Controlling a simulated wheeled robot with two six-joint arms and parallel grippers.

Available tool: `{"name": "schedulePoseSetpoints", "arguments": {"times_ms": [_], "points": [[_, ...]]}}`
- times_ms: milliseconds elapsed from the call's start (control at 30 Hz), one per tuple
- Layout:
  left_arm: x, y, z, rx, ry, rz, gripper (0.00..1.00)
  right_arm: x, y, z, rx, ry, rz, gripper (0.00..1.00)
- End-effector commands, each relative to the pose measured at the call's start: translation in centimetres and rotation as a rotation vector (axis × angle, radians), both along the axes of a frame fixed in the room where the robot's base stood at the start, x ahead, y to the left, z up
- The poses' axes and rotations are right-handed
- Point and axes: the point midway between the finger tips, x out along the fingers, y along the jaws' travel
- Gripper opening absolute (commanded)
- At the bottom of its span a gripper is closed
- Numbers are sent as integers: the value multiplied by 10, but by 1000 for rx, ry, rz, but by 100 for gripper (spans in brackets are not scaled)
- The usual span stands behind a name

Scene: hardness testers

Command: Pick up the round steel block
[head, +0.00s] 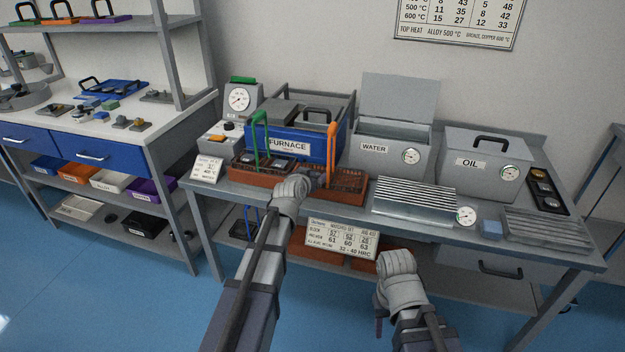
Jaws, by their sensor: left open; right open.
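I cannot clearly make out a round steel block. Small grey pieces (279,164) sit in the brown tray with the green handle (243,171), in front of the furnace; their shape is too small to tell. My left gripper (314,181) is open at the front of the brown trays, partly hiding the gap between them. Whether it touches anything there I cannot tell. My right gripper (379,322) is open and low, in front of the bench's front edge, with nothing visible in it.
The blue furnace (290,146), the water tank (374,149) and the oil tank (482,168) stand along the bench. A second brown tray with an orange handle (350,181) and a ribbed grey plate (415,197) lie in front. A sign (341,238) hangs at the edge.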

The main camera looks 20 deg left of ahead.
Motion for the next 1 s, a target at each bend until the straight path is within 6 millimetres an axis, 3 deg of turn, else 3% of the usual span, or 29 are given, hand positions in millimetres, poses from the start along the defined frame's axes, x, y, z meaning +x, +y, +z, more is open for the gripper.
{"name": "schedulePoseSetpoints", "arguments": {"times_ms": [233,1000], "points": [[3,0,-1,0,0,0,84,0,0,-1,-1,0,0,50],[3,0,-1,0,0,0,0,0,0,-1,0,0,0,50]]}}
